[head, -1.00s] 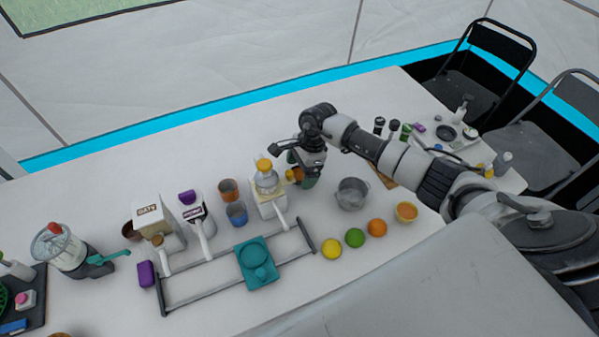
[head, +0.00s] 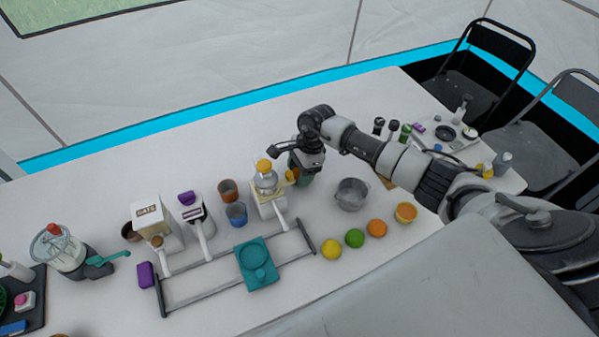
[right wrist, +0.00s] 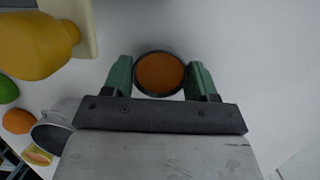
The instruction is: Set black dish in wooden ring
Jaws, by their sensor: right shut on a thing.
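My right gripper (right wrist: 160,80) has its green fingers shut on either side of a small round black dish (right wrist: 137,75). The dish has a dark rim and an orange-brown inside. In the head view my right gripper (head: 303,172) is over the white table, just right of the cream dispenser with a yellow top, and mostly hides the dish. I cannot make out a wooden ring clearly; a bit of wood-coloured surface (head: 389,184) shows beneath my right arm. My left gripper is not in view.
A cream dispenser (head: 270,205) stands close left of the gripper. A grey metal pot (head: 352,196) is to its right, with a yellow fruit (head: 331,249), a lime (head: 355,238) and an orange (head: 377,228) in front. The table (head: 225,145) behind is clear.

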